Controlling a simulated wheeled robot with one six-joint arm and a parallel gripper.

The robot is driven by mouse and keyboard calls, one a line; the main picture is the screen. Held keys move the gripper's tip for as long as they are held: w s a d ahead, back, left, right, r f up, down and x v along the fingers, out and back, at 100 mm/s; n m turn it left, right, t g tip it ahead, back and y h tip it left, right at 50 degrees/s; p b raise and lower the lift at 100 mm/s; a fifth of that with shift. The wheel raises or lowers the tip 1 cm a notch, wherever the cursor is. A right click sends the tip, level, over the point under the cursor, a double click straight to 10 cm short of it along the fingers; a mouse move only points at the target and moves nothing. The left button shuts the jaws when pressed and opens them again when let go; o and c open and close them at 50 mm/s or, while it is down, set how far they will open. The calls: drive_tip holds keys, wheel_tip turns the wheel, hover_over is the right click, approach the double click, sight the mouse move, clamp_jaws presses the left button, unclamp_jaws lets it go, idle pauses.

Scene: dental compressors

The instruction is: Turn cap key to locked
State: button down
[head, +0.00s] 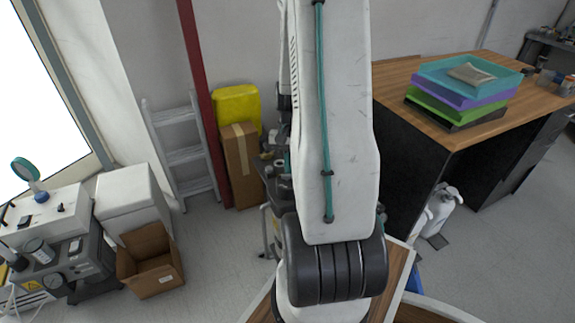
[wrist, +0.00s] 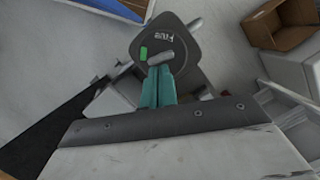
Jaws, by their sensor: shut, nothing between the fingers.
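In the wrist view a dark grey rounded cap (wrist: 178,42) fills the upper middle. It has pale lettering, too small to read surely, and a green mark (wrist: 143,53) at its left. A short light grey key (wrist: 161,57) lies across its lower part, its left end near the green mark. My gripper (wrist: 159,70) shows as two teal fingers, shut together with nothing between them. The fingertips are just below the key in the picture; I cannot tell whether they touch it. In the head view my arm hides the gripper and the cap.
In the head view a wooden-topped bench (head: 420,85) with stacked trays (head: 462,90) stands right. A cardboard box (head: 150,262) lies open on the floor at left, near machines (head: 75,255). A ladder (head: 185,150) leans at the back wall. Floor between is clear.

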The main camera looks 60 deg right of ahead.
drive_tip(key=shift+s+m, duration=0.2)
drive_tip(key=shift+m, duration=1)
drive_tip(key=shift+t, duration=0.3)
drive_tip(key=shift+s, duration=0.15)
drive_tip(key=shift+a, duration=0.1)
idle(1.0)
drive_tip(key=shift+w+a, duration=0.45)
drive_tip(key=shift+a, duration=0.15)
